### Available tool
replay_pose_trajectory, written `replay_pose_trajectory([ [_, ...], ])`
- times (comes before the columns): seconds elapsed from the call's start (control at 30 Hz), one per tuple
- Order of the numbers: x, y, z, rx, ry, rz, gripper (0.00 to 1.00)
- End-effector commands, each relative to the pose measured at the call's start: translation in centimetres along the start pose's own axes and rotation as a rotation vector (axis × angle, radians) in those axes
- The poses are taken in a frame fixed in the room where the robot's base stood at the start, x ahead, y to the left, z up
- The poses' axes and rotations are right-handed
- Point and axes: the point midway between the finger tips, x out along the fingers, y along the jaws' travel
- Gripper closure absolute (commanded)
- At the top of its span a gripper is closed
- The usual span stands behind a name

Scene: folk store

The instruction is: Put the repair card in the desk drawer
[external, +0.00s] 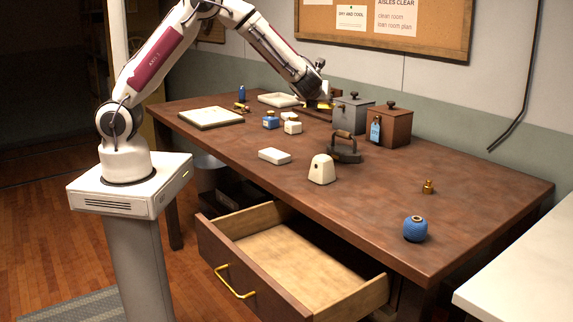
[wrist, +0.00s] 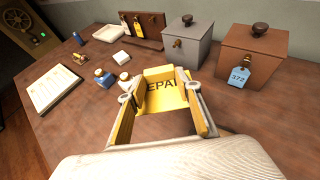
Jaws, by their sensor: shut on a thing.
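The repair card (wrist: 163,97) is yellow, with the letters "EPAI" showing between my fingers in the wrist view. My gripper (wrist: 160,88) is shut on it; the fingers cover the card's sides. In the external view my gripper (external: 318,98) is over the far part of the desk, near the grey box, with a bit of yellow at its tip. I cannot tell whether the card touches the desk. The desk drawer (external: 232,268) is pulled out at the near front side, with a brass handle, and its visible floor is bare.
A grey lidded box (external: 352,113) and a brown lidded box (external: 397,127) with a blue tag stand near my gripper. A dark iron (external: 345,150), a white block (external: 274,156), a cream domed thing (external: 321,170) and a blue round pot (external: 415,229) stand on the desk (external: 450,190).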

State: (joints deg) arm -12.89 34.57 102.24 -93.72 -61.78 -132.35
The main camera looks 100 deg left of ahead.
Motion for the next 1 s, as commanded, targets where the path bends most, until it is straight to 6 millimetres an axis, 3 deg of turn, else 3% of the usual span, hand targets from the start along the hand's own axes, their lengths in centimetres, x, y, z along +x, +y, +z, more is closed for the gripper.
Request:
replay_pose_trajectory([
  [0.1, 2.2, 0.9, 1.0, -0.013, -0.003, 0.03, 0.77],
  [0.33, 5.4, 2.5, 2.3, -0.028, -0.006, 0.071, 0.77],
  [0.63, 6.7, 2.3, -1.6, -0.023, -0.005, 0.068, 0.77],
  [1.0, 7.0, 2.3, -2.4, -0.026, -0.006, 0.066, 0.77],
])
